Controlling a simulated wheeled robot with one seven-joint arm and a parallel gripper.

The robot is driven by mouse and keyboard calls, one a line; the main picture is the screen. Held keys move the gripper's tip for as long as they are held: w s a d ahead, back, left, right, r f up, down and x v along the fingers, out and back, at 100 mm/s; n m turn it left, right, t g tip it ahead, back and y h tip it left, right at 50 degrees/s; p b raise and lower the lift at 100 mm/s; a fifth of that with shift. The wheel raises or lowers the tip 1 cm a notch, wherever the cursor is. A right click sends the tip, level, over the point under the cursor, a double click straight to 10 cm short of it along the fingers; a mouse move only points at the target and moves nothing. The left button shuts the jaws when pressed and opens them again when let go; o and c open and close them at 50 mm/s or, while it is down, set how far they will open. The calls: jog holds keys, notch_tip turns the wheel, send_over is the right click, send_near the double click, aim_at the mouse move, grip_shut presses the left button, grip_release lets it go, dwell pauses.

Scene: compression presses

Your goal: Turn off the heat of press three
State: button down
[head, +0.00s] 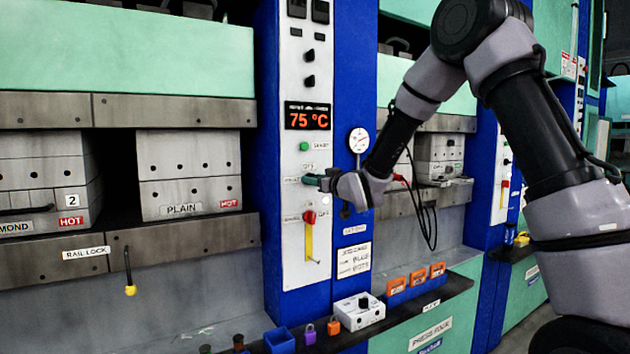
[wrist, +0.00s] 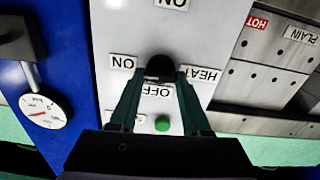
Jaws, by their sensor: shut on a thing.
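A white control panel (head: 304,120) stands on a blue column, with a red 75 °C display (head: 307,116). In the wrist view, which is upside down, a black heat knob (wrist: 159,66) sits between labels reading ON, HEAT (wrist: 200,74) and OFF (wrist: 157,91). My gripper (wrist: 160,78) has its two green fingers closed on either side of this knob. In the head view my gripper (head: 313,180) reaches the panel from the right and hides the knob. The knob's pointer direction cannot be made out. No press-three label is readable.
A green button (head: 304,146) lies above the knob and a red lever (head: 309,216) below it. A round dial gauge (head: 358,140) is close by on the right. Hot mould blocks (head: 188,165) stand on the left. A shelf below holds padlocks and a white box (head: 360,311).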

jog(key=shift+s+a+f+n, duration=0.1)
jog(key=shift+f+n, duration=0.05)
jog(key=shift+n, duration=4.15)
jog(key=shift+s+a+f+n, duration=0.1)
jog(key=shift+n, duration=4.2)
jog(key=shift+c, duration=1.8)
grip_release()
jog(key=v, duration=1)
jog(key=shift+s+d, duration=0.3)
